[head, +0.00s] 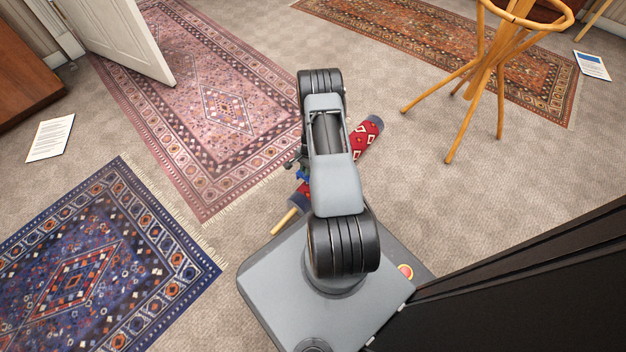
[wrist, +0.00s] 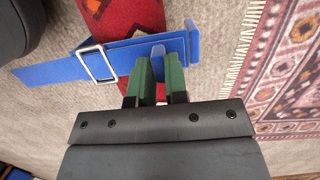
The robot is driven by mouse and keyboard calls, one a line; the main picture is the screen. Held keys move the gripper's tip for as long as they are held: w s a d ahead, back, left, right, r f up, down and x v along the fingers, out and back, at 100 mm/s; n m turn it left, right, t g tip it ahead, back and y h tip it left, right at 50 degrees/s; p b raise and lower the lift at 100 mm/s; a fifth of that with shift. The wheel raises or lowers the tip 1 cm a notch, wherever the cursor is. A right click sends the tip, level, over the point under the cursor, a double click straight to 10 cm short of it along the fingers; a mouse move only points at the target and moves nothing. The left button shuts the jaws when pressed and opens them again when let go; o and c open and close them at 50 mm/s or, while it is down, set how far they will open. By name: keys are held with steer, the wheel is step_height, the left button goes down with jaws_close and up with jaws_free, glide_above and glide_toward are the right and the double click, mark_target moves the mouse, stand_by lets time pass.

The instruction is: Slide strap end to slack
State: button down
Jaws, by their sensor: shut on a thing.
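A red patterned rolled rug (head: 368,137) lies on the carpet, partly hidden behind my arm in the head view. In the wrist view a blue strap (wrist: 125,55) crosses the red roll (wrist: 115,15) and passes a square metal buckle (wrist: 97,62). One length of strap reaches left past the roll over the carpet. In the head view only a small bit of the blue strap (head: 302,175) shows beside my arm.
A pink rug (head: 215,95) lies behind and left of the roll, a blue rug (head: 75,265) at front left. A wooden stand (head: 485,75) stands at right. A pale yellow rod end (head: 284,222) shows near my base. A paper sheet (head: 50,138) lies far left.

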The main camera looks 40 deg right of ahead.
steer(key=shift+s+d+p, duration=0.2)
steer(key=shift+s+p, duration=0.05)
steer(key=shift+s, duration=0.7)
steer(key=shift+s+d+p, duration=0.2)
steer(key=shift+s, duration=0.75)
steer(key=c, duration=0.9)
jaws_free()
steer(key=shift+r+p, duration=2.25)
steer(key=shift+r, duration=0.75)
